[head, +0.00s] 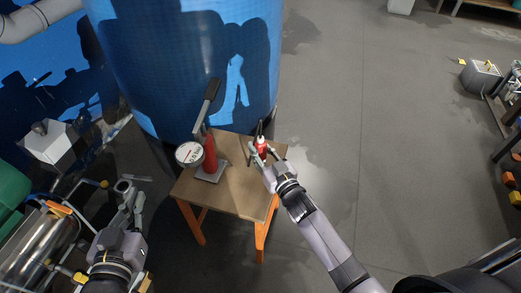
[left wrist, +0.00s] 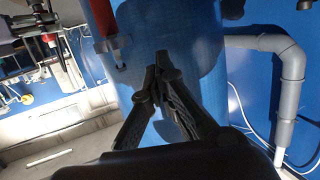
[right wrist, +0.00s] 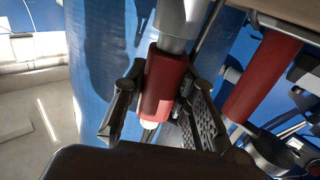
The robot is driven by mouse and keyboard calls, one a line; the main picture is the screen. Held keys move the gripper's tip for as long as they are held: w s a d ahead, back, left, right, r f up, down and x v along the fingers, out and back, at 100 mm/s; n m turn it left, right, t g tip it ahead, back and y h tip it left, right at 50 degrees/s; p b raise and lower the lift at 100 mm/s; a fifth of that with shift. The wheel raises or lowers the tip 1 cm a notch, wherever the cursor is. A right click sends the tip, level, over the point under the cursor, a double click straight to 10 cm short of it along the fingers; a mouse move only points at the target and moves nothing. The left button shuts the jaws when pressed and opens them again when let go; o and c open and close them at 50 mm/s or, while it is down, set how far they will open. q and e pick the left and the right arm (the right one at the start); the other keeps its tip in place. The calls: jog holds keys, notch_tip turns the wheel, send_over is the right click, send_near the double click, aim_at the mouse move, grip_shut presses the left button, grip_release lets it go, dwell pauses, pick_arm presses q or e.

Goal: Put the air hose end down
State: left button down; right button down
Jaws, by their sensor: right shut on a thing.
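The air hose end (head: 262,146), a red sleeve with a pale metal part, is between the fingers of my right gripper (head: 262,157), over the right part of the small wooden table. In the right wrist view the red sleeve (right wrist: 163,85) sits between both fingers of the right gripper (right wrist: 155,100), which is shut on it. I cannot tell whether it touches the tabletop. My left gripper (head: 130,193) is away from the table, at its left. In the left wrist view its fingertips (left wrist: 161,62) meet with nothing between them.
A red hand pump (head: 210,158) with a round gauge (head: 189,154) and black lever stands on the left part of the wooden table (head: 237,200). A big blue tank (head: 180,60) rises behind. Steel and green equipment is at the lower left.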

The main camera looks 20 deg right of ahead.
pick_arm(q)
jog(key=shift+r, duration=0.15)
pick_arm(e)
jog(key=c, duration=1.3)
grip_release()
jog(key=shift+f, duration=0.1)
pick_arm(q)
jog(key=shift+r, duration=0.15)
jog(key=s+a+f+g+y+p, duration=0.2)
jog(key=s+a+f+g, duration=0.1)
jog(key=s+f+g, duration=0.4)
notch_tip(320, 180, down, 3)
jog(key=shift+s+a+f+p, duration=0.1)
jog(key=shift+s+a+p, duration=0.05)
jog(key=shift+s+p, duration=0.15)
pick_arm(e)
jog(key=s+r+g+h, duration=0.2)
jog(key=s+g, duration=0.7)
jog(key=s, duration=1.5)
jog(key=shift+d+r, duration=0.35)
jog(key=shift+r, duration=0.35)
